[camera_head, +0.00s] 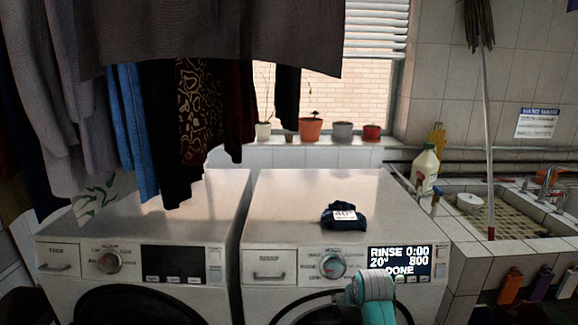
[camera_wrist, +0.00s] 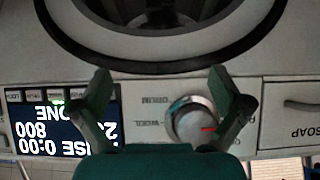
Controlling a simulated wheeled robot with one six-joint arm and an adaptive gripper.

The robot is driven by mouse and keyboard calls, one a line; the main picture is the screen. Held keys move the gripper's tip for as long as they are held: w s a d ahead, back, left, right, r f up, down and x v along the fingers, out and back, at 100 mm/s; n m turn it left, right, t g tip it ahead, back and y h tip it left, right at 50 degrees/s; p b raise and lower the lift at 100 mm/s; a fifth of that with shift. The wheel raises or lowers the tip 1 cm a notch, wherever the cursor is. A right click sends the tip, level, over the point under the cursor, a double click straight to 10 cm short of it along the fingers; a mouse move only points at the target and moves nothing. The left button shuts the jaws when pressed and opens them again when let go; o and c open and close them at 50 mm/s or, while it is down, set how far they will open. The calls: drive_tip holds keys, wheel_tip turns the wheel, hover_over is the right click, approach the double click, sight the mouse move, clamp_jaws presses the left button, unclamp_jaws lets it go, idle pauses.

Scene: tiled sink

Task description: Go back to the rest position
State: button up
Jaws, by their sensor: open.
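My gripper shows in the wrist view (camera_wrist: 165,105) with its two green fingers spread apart and nothing between them. It faces the front panel of the right washing machine, near the display (camera_wrist: 60,122) and the round dial (camera_wrist: 195,120). In the head view, part of my arm (camera_head: 372,290) shows low in front of the right washing machine (camera_head: 290,205); the fingertips cannot be made out there. The machine's display (camera_head: 399,262) reads "RINSE 0:00" and "DONE". A dark folded cloth (camera_head: 344,215) with a white label lies on top of this machine.
A second washing machine (camera_head: 190,215) stands to the left, with clothes (camera_head: 140,110) hanging above it. Potted plants (camera_head: 311,129) line the windowsill. A white jug (camera_head: 425,170) stands by the tiled sink (camera_head: 500,212) at right. A long-handled broom (camera_head: 487,130) leans there.

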drive_tip(key=s+f+t, duration=0.2)
drive_tip(key=s+f, duration=1.2)
drive_tip(key=s, duration=0.1)
drive_tip(key=s+f+t, duration=0.2)
drive_tip(key=s+f, duration=0.2)
drive_tip(key=s, duration=1.3)
drive_tip(key=s+r+t, duration=0.1)
drive_tip(key=s+r, duration=0.1)
drive_tip(key=s, duration=0.6)
drive_tip(key=s+r+t, duration=0.1)
drive_tip(key=s+r, duration=0.2)
drive_tip(key=s, duration=0.5)
drive_tip(key=s+r+t, duration=0.1)
drive_tip(key=s+r, duration=1.3)
drive_tip(key=shift+s+r+t, duration=0.15)
drive_tip(key=shift+r+t, duration=0.05)
drive_tip(key=shift+t, duration=0.2)
